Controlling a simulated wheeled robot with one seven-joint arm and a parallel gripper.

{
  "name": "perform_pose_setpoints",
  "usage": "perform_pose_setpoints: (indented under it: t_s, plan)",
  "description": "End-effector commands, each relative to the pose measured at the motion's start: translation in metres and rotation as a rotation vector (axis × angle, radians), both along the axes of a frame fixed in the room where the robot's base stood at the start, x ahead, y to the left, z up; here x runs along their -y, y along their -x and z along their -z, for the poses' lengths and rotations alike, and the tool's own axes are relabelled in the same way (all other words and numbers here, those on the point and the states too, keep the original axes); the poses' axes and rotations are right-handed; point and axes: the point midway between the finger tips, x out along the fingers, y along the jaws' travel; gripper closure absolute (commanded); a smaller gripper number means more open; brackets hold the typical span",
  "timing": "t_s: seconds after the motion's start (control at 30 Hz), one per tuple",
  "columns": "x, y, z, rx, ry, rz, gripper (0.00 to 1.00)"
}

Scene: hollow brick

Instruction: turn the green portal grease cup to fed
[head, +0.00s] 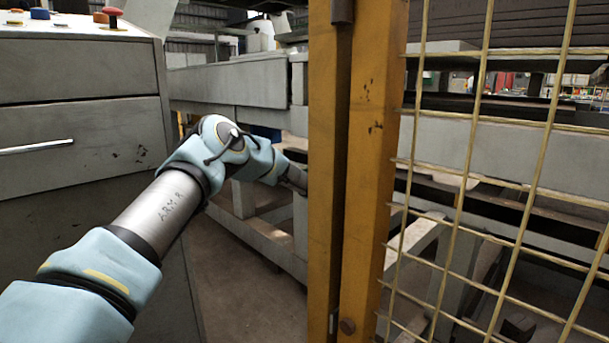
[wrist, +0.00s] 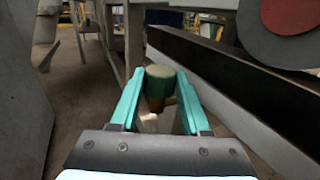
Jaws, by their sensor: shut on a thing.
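In the wrist view, my gripper (wrist: 160,88) has its two teal fingers on either side of a small round cup with a dull grey-green top (wrist: 159,71) and a brownish lower part. The fingers are shut on this cup, which I take to be the green portal grease cup. Its turn position cannot be read, and no fed mark shows. In the head view, my arm reaches forward to the yellow post, which hides my gripper and the cup.
A yellow post (head: 366,170) and wire mesh panel (head: 480,130) stand close on the right of my arm. A grey drawer cabinet (head: 80,110) stands on the left. Grey machine beams (head: 235,85) lie behind. A dark rail (wrist: 235,95) and reddish disc (wrist: 290,14) are right of my gripper.

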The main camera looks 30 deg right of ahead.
Motion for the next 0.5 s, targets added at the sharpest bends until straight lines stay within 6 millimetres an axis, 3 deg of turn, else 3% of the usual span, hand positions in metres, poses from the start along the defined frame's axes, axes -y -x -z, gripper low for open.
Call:
perform_pose_setpoints:
  t_s: [0.3,0.5]
  plan:
    - [-0.0072,-0.0048,0.0044,0.002,0.001,0.271,1.00]
    - [-0.0060,-0.0029,0.0000,0.002,0.001,0.337,1.00]
